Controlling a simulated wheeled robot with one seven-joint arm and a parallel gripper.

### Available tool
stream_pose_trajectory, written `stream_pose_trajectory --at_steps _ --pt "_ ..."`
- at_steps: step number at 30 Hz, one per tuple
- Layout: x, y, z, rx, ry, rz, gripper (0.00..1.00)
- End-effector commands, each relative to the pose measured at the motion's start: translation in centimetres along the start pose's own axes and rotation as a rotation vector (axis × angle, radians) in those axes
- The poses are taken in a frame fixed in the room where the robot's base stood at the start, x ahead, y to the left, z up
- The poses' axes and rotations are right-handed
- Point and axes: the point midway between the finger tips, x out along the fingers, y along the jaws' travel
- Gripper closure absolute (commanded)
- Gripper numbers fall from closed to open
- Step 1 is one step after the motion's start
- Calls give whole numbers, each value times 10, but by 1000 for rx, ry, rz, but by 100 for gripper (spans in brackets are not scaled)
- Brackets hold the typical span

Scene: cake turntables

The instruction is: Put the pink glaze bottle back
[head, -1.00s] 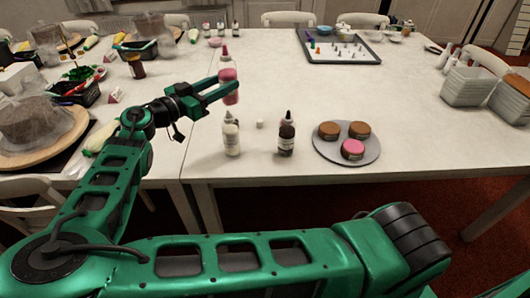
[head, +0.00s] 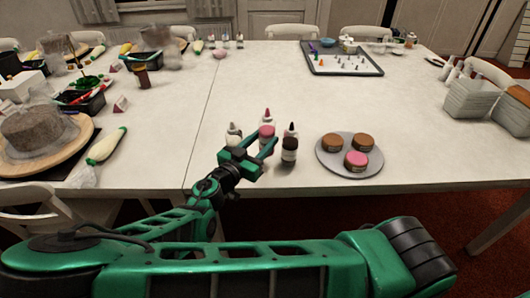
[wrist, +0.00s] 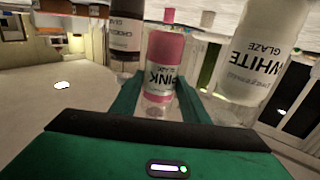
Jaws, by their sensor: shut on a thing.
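The pink glaze bottle (head: 267,131) is upright between the jaws of my gripper (head: 259,147), which is shut on it. In the wrist view the pink bottle (wrist: 163,66) stands between the two green fingers (wrist: 160,98), its label upside down. The white glaze bottle (head: 234,136) is close on its left and the chocolate bottle (head: 290,146) close on its right in the head view. The wrist view shows the chocolate bottle (wrist: 125,40) and the white bottle (wrist: 262,55) flanking it. The pink bottle's base is hidden in the head view; I cannot tell if it touches the table.
A round grey board (head: 327,158) with small glazed cakes lies to the right of the bottles. A grey tray (head: 318,69) with small pieces is at the far right. A cake on a wooden turntable (head: 74,163) is at the left. The table's middle is clear.

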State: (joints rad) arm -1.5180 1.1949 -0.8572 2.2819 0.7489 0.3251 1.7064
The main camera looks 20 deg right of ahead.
Motion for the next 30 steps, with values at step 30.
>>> stream_pose_trajectory --at_steps 30 --pt "0 -1 48 1 0 -1 40"
